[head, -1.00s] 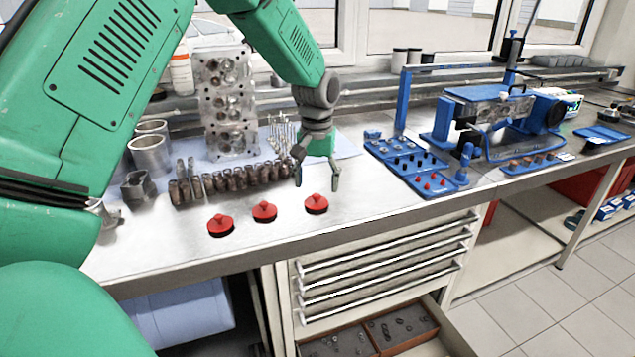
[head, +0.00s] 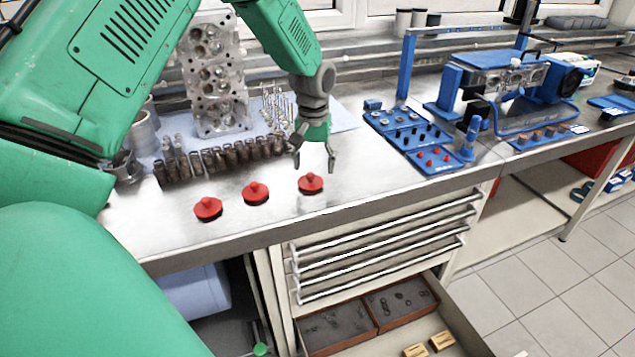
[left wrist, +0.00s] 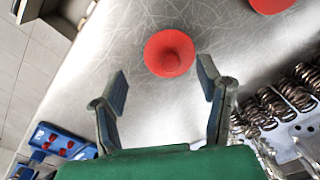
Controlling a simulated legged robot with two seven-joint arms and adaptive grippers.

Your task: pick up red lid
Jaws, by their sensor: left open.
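Three red lids lie in a row on the metal workbench: a left one (head: 208,208), a middle one (head: 255,193) and a right one (head: 311,183). Each has a raised knob on top. My left gripper (head: 313,163) is open and empty, pointing down above the bench just behind the right lid. In the left wrist view that lid (left wrist: 169,54) shows just beyond and between the open fingertips (left wrist: 163,82), apart from both. Part of another red lid (left wrist: 270,4) shows at the top edge. My right gripper is not in view.
Several dark springs (head: 220,158) stand behind the lids, with a cylinder head (head: 213,80) farther back. Blue trays of small parts (head: 408,135) lie to the right. An open drawer (head: 455,320) juts out below the bench edge. Bench around the lids is clear.

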